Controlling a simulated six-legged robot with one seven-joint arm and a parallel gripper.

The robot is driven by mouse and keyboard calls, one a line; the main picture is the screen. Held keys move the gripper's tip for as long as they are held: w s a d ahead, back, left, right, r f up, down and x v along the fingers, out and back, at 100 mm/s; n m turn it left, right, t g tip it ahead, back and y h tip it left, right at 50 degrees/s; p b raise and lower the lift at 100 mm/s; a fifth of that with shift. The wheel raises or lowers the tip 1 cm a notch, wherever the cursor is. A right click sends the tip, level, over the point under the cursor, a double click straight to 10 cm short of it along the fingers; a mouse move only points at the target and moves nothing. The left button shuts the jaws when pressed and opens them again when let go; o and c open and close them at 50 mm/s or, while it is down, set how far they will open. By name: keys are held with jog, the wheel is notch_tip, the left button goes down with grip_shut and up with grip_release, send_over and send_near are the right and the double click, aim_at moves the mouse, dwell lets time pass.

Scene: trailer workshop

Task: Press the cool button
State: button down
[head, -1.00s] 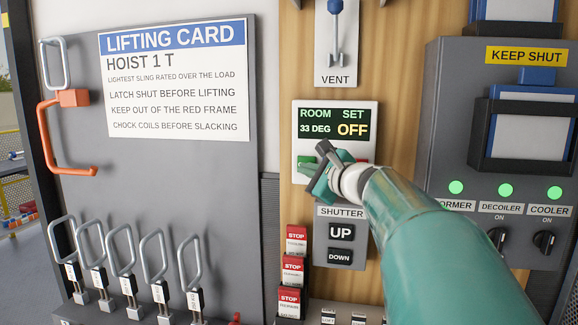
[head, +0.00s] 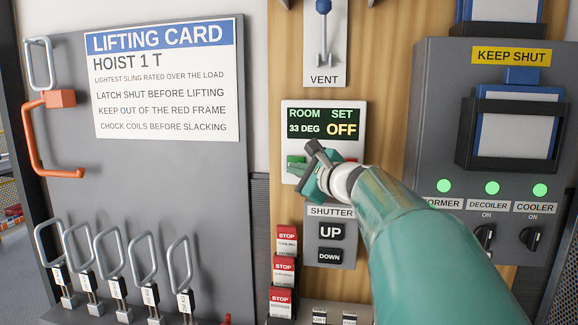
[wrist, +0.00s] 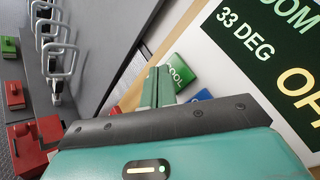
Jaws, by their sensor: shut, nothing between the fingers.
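The white room control panel (head: 291,111) has a dark display reading ROOM 33 DEG, SET OFF. The green button (head: 295,160) at its lower left shows partly past my gripper. In the wrist view the green button (wrist: 178,70) carries white letters ending in "OOL", the first part cut off by my fingers. A blue button (wrist: 202,95) is beside it, partly hidden. My gripper (head: 300,178) is shut and empty, in front of the panel's lower part. In the wrist view the fingertips (wrist: 158,80) are right beside the green button; I cannot tell whether they touch it.
The shutter box (head: 331,255) with UP and DOWN buttons is just below my gripper. The vent lever (head: 324,45) is above the panel. A grey cabinet (head: 430,110) with knobs is at right, the lifting card board (head: 190,190) at left.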

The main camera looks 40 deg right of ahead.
dwell(0.8)
jog(key=shift+w+d, duration=0.25)
jog(key=shift+d, duration=0.1)
jog(key=shift+w+d, duration=0.25)
jog(key=shift+d, duration=0.15)
dwell(0.7)
dwell(0.3)
jog(key=shift+s+a, duration=0.5)
jog(key=shift+a, duration=0.2)
jog(key=s+a, duration=0.1)
jog(key=a, duration=0.1)
jog(key=s+a, duration=0.2)
dwell(0.4)
jog(key=shift+a, duration=0.1)
dwell(0.6)
